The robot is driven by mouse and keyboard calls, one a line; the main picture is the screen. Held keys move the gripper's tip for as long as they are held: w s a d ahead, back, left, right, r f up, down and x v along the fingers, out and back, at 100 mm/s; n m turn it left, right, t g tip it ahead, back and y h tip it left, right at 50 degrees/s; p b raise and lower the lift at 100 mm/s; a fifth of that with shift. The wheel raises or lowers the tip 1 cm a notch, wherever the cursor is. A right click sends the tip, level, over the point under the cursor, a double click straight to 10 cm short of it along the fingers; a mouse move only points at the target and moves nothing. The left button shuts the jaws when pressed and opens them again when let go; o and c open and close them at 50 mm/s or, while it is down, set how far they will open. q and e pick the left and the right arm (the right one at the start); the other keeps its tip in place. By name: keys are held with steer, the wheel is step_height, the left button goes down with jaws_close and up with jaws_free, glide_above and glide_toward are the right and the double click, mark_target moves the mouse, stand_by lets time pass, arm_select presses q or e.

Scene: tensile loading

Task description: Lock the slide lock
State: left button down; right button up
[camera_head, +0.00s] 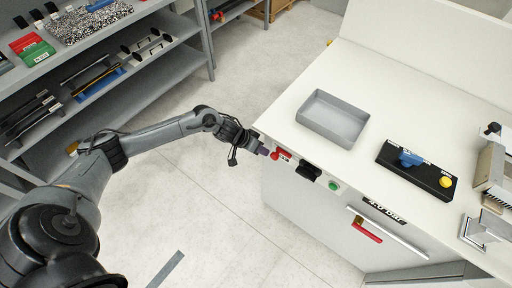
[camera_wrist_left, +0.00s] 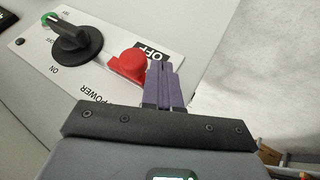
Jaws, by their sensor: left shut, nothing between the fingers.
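A red piece (camera_head: 281,154), which looks like the slide lock, sits on the white plate at the left end of the bench's front panel. In the left wrist view the red piece (camera_wrist_left: 128,66) lies beside the black OFF label (camera_wrist_left: 150,52). A black rotary knob (camera_wrist_left: 78,44) is to its left. My left gripper (camera_head: 264,151) is shut and empty, with its purple fingertips (camera_wrist_left: 160,70) right beside the red piece. I cannot tell whether they touch it. The fingers hide part of the plate and label. My right gripper is not in view.
A shelf rack (camera_head: 150,95) stands left; the floor between is clear.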

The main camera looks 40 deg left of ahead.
mark_target(274, 158)
arm_select(q)
steer(key=shift+d, duration=0.3)
steer(key=d+p, duration=0.3)
steer(key=shift+w+d+r, duration=0.25)
steer(key=shift+w+d, duration=0.05)
steer(key=shift+d, duration=0.05)
steer(key=shift+d+f, duration=0.15)
steer(key=shift+d, duration=0.05)
steer(key=shift+a, duration=0.1)
